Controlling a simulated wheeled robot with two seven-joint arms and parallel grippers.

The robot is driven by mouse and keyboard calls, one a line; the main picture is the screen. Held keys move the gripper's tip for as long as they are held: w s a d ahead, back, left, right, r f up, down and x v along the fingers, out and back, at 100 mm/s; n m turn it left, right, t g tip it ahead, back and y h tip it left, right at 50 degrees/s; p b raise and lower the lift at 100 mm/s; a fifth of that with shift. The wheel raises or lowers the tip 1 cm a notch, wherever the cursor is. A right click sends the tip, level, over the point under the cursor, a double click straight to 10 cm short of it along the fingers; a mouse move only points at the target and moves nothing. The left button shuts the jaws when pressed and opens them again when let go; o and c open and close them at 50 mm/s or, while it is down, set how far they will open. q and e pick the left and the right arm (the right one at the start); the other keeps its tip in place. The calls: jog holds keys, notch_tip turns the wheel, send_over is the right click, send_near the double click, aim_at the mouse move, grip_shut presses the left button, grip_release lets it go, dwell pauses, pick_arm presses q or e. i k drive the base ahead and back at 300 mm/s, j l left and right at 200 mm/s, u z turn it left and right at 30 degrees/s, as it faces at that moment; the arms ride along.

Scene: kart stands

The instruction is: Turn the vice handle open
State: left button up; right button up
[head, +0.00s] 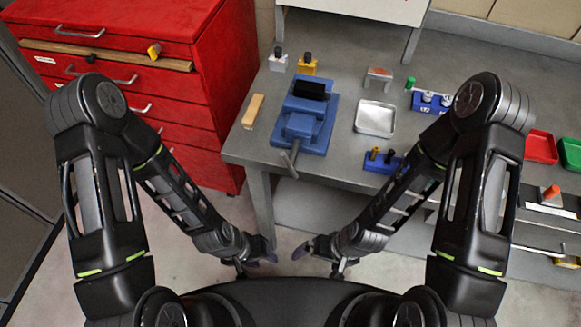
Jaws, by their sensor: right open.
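The blue vice (305,122) stands on the grey workbench near its front left corner, with a dark block at its jaws. Its grey handle (290,162) sticks out at the front, slanting at the bench's front edge. My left gripper (258,262) hangs low in front of the bench, below and left of the handle, apart from it; its fingers are too small and dark to tell their opening. My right gripper (320,258) is open and empty, low in front of the bench, below and right of the handle.
A red drawer cabinet (215,70) stands left of the bench. On the workbench (345,150) are a wooden block (253,111), a metal tray (376,118), a blue holder (383,162) and a blue rack (430,101). Red (541,147) and green bins (571,153) lie at the right.

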aim_at(289, 161)
jog(key=k+l+u, duration=0.1)
jog(key=k+l, duration=0.3)
jog(key=l, duration=0.2)
jog(key=k+l+u, duration=0.1)
jog(key=k+l, duration=0.35)
jog(key=l, duration=0.1)
